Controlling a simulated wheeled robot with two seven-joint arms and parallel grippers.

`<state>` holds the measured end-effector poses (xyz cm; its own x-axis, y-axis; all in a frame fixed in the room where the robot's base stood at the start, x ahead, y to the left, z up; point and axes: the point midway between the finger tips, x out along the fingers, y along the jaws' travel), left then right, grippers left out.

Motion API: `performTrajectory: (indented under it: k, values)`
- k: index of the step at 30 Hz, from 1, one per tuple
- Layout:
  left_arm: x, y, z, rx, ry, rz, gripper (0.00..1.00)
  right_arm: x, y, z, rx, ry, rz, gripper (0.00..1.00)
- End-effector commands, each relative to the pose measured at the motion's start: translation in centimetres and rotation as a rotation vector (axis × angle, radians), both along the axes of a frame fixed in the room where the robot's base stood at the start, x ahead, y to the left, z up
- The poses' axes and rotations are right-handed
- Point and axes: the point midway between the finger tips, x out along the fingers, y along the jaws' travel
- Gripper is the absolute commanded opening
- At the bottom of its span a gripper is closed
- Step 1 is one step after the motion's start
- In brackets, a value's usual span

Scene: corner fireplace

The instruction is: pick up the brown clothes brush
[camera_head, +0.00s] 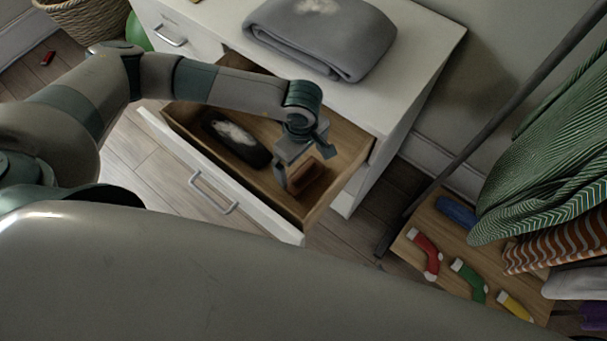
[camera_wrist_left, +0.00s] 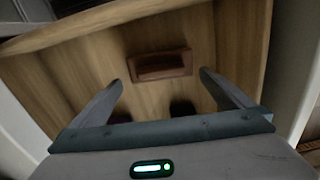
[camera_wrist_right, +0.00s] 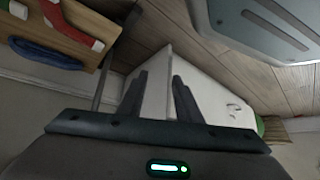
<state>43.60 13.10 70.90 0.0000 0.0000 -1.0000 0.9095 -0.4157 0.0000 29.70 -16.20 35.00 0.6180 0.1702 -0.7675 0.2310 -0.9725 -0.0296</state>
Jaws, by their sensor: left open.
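The brown clothes brush (camera_head: 312,181) lies in the right end of the open wooden drawer (camera_head: 348,150). In the left wrist view the brush (camera_wrist_left: 160,66) is a reddish-brown block on the drawer floor, ahead of the fingertips and roughly centred between them. My left gripper (camera_head: 298,172) is open and empty, reaching down into the drawer beside the brush; it partly covers the brush in the head view. The left fingers show apart in their wrist view (camera_wrist_left: 157,82). My right gripper (camera_wrist_right: 161,76) shows only in its own wrist view, fingers apart with nothing between them.
A dark object with pale fluff (camera_head: 237,140) lies in the drawer's left part. A folded grey cloth (camera_head: 320,38) lies on the white cabinet top (camera_head: 420,50). A wooden board with colourful socks (camera_head: 425,253) and hanging clothes stand at right. A basket (camera_head: 85,18) is at upper left.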

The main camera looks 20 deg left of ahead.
Motion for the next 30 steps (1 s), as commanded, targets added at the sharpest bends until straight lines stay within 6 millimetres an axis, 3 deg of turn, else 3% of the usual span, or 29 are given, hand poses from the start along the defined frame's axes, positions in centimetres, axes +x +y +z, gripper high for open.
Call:
performTrajectory:
  k: [8, 15, 21, 30]
  values:
    - [-0.2, -0.2, -0.9, 0.0, 0.002, 0.001, 1.0, -0.5, -0.3, 0.1, -0.007, 0.02, 0.0, 0.31]
    - [-0.5, -0.6, -3.3, 0.002, 0.002, 0.0, 1.0, -4.1, -1.8, -1.8, -0.037, 0.117, -0.003, 0.31]
    - [-0.5, -0.5, -5.0, 0.0, 0.001, 0.001, 1.0, -6.0, -2.9, -2.8, -0.056, 0.163, -0.003, 0.31]
    - [-0.5, -0.6, -5.2, 0.0, 0.0, 0.0, 1.0, -5.8, -2.8, -2.8, -0.055, 0.162, -0.003, 0.31]
